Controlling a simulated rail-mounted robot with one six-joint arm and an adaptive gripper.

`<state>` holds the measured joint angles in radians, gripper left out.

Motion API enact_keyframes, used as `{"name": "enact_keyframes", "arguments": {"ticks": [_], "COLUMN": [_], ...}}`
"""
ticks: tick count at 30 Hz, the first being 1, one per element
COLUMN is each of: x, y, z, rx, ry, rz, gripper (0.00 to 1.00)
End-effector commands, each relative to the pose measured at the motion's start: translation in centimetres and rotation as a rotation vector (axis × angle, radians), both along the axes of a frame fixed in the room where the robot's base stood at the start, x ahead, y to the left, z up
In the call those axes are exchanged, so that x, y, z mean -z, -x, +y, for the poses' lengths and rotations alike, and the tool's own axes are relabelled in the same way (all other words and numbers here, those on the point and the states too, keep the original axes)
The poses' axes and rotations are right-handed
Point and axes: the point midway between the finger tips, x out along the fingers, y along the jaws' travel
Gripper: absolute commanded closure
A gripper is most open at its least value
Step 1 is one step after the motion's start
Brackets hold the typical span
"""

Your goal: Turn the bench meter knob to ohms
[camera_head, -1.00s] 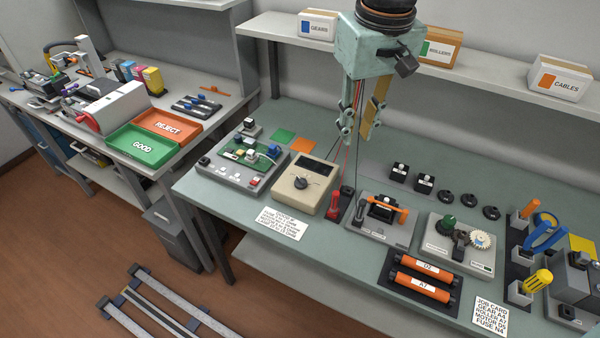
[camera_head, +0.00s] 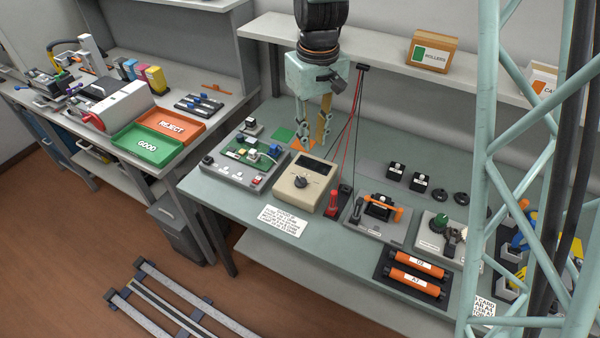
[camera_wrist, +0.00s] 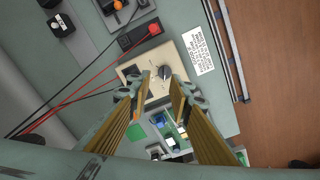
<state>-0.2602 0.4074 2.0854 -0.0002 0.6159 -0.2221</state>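The bench meter (camera_head: 281,188) is a beige box with a dark display and a dark round knob (camera_head: 301,183) on its top face. It stands on the grey-green bench. My gripper (camera_head: 317,143) is above and behind the meter, fingers pointing down, open and empty. In the wrist view the meter (camera_wrist: 185,51) lies ahead of the fingers, its knob (camera_wrist: 165,72) showing between the tips of my gripper (camera_wrist: 160,80). The fingers appear apart from the knob. The knob's setting and dial marks are too small to read.
A red probe (camera_head: 332,202) and a dark holder stand right of the meter, with red and black leads rising behind. A circuit-board fixture (camera_head: 215,176) is at its left. A printed card (camera_head: 283,221) lies in front. Orange rollers (camera_head: 416,262) lie farther right.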

Motion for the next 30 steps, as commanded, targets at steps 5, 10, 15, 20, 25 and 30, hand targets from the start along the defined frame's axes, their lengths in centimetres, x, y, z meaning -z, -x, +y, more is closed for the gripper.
{"name": "enact_keyframes", "arguments": {"ticks": [5,10,15,20,25,30], "x": [1.9,3.2,3.8,3.9,3.9,4.1], "y": [-1.1,-1.8,-2.1,-2.1,-2.1,-2.1], "z": [1.3,2.1,2.4,2.4,2.4,2.4], "rx": [-0.027,-0.043,-0.05,-0.051,-0.051,-0.051], "ry": [0.005,0.008,0.009,0.009,0.009,0.009], "rz": [0.019,0.028,0.032,0.032,0.032,0.032], "gripper": [0.81,0.81,0.81,0.81,0.81,0.81]}}
